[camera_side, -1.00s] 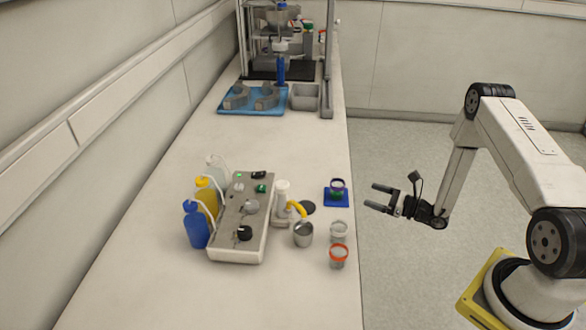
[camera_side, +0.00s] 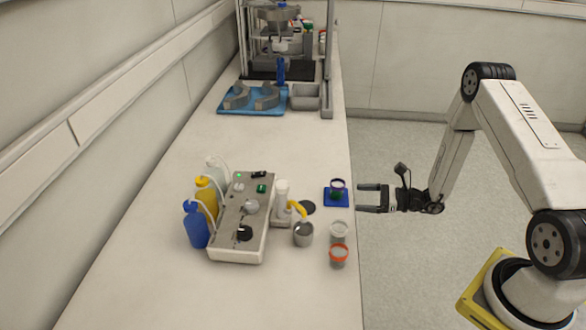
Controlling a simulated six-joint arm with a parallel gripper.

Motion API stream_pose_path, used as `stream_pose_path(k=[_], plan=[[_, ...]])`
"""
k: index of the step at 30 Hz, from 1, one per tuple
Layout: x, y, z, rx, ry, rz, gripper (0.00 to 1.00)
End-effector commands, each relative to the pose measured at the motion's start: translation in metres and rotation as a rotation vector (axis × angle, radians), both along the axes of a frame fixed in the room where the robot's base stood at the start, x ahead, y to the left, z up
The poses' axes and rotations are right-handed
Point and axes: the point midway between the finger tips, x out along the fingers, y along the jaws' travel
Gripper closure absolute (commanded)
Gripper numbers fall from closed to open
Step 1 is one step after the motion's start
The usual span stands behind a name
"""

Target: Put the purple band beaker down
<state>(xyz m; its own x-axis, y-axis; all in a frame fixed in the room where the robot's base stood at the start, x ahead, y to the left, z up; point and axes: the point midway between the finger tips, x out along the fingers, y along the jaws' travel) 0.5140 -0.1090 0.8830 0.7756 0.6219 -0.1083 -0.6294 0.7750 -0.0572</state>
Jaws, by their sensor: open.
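The purple band beaker (camera_side: 337,184) stands upright on a small blue pad (camera_side: 328,201) near the right edge of the bench. Something green shows at its lower part. My gripper (camera_side: 358,198) is open and empty. Its fingers point left toward the beaker, just right of the pad, and in the picture they appear apart from the beaker.
An orange-banded beaker (camera_side: 339,257) and a pale-banded beaker (camera_side: 339,231) stand nearer along the bench edge. The blue tray (camera_side: 234,108) and reactor stand are farther back.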

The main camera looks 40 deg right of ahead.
Motion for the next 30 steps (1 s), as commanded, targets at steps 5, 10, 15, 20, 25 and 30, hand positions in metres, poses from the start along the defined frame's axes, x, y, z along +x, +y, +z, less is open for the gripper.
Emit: stream_pose_path(k=[5, 10, 15, 20, 25, 30], plan=[[-0.013, 0.050, 0.026, -0.150, 0.043, 0.291, 0.03], [-0.039, 0.086, 0.044, -0.332, 0.067, 0.565, 0.03], [-0.069, 0.108, 0.059, -0.546, 0.062, 0.822, 0.03], [-0.095, 0.116, 0.072, -0.772, 0.025, 1.042, 0.03], [-0.116, 0.115, 0.085, -1.029, -0.050, 1.251, 0.03], [-0.127, 0.110, 0.101, -1.303, -0.172, 1.429, 0.03]])
